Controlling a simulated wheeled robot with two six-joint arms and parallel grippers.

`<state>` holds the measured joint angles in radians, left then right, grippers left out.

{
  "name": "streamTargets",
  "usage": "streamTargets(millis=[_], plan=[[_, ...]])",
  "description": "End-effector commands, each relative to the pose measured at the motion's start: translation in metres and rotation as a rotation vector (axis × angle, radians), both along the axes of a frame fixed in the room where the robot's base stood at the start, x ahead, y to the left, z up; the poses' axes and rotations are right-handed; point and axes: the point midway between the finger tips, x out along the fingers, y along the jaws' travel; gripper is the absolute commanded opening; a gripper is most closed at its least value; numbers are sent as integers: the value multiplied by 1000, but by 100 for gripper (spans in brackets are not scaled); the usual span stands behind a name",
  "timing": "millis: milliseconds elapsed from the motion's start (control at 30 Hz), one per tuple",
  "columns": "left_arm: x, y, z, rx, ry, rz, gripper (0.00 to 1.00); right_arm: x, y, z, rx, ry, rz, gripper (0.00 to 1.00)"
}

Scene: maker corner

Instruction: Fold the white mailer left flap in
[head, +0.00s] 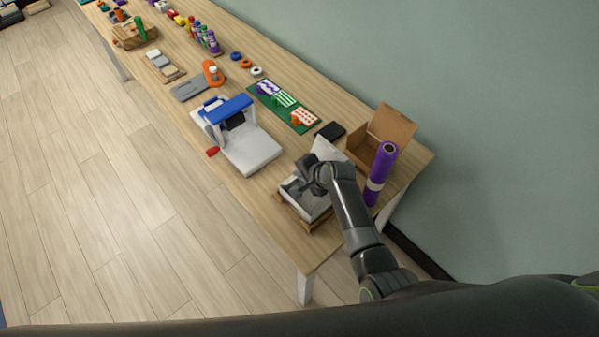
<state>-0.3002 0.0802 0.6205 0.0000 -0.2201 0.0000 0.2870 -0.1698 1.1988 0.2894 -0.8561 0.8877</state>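The white mailer (318,206) is an open box near the front right end of the table. Its lid (327,150) stands up at the back, and its inside looks grey. My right gripper (292,188) is over the left side of the mailer, with the fingers pointing down and left near that edge. The wrist and arm cover the right part of the mailer. The left flap is too small and too hidden by the gripper to make out. I cannot tell whether the fingers touch it or are apart. My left gripper is not in view.
A brown cardboard box (362,154) with its lid up and a purple roll (381,172) stand close to the right of my arm. A white and blue machine (250,150) stands left of the mailer. A black flat item (331,130) lies behind. The table's front edge is close.

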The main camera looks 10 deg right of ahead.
Motion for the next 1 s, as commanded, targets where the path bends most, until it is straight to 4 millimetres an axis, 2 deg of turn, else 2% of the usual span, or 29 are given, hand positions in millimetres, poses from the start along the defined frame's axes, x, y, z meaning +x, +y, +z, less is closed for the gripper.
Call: streamTargets(millis=[33,433,633,1000], plan=[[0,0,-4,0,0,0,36,-2,-1,-4,13,-16,-2,0],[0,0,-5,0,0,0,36,-2,-2,-2,32,-49,-1,0],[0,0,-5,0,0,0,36,-1,-2,-2,32,-49,-1,24],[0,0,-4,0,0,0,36,-3,-3,0,32,-48,-2,24]])
